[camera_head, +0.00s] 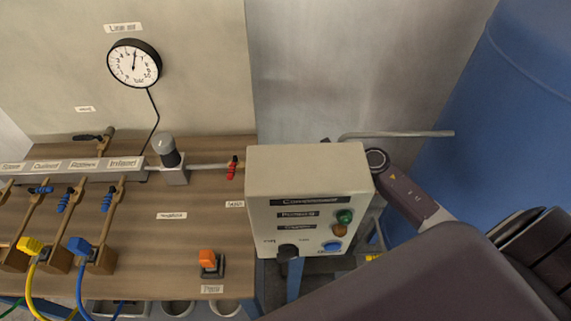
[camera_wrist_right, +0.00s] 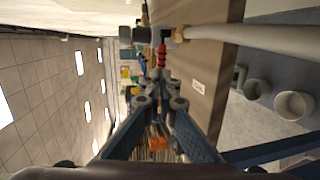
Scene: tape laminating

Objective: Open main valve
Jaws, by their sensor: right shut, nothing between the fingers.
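The red valve handle (camera_head: 232,168) sits on the grey pipe at the right edge of the wooden panel, just left of the compressor box. It also shows in the right wrist view (camera_wrist_right: 162,56), lying along the picture's vertical just beyond my fingertips. My right gripper (camera_wrist_right: 160,88) is shut and empty, pointing toward the handle; I cannot tell whether it touches it. In the head view my right arm reaches behind the compressor box, which hides the gripper. My left gripper is not in view.
The compressor box (camera_head: 308,190) with buttons and a black knob (camera_head: 288,251) stands beside my right arm. A grey pipe (camera_head: 400,134) runs behind it. The panel holds a pressure gauge (camera_head: 134,63), blue-handled valves, hoses and an orange switch (camera_head: 207,260). A blue tank (camera_head: 500,110) stands right.

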